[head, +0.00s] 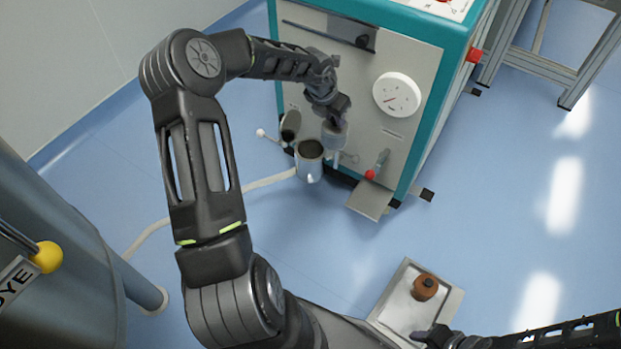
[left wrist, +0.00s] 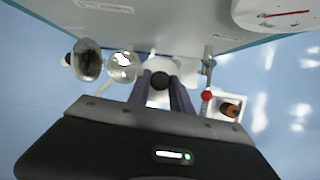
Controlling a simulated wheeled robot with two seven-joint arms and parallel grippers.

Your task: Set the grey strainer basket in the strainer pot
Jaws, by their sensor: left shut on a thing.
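My left gripper (head: 338,112) is in front of the machine's panel and is shut on the grey strainer basket (head: 334,137), which hangs below the fingers. In the left wrist view the fingers (left wrist: 161,88) close around a dark round knob, and the pale basket (left wrist: 166,64) shows only in part behind them. The strainer pot (head: 309,162) is an open metal cylinder just left of and below the basket. It also shows in the left wrist view (left wrist: 122,68), left of the fingers. The basket appears beside the pot, not in it. My right gripper (head: 438,338) is at the bottom edge, its jaws unclear.
A round lid (head: 291,124) stands tilted open beside the pot. A red-tipped valve (head: 371,174) and a white gauge (head: 397,95) are to the right on the teal-edged machine. A metal tray (head: 395,312) with a brown knobbed object (head: 425,287) lies in front.

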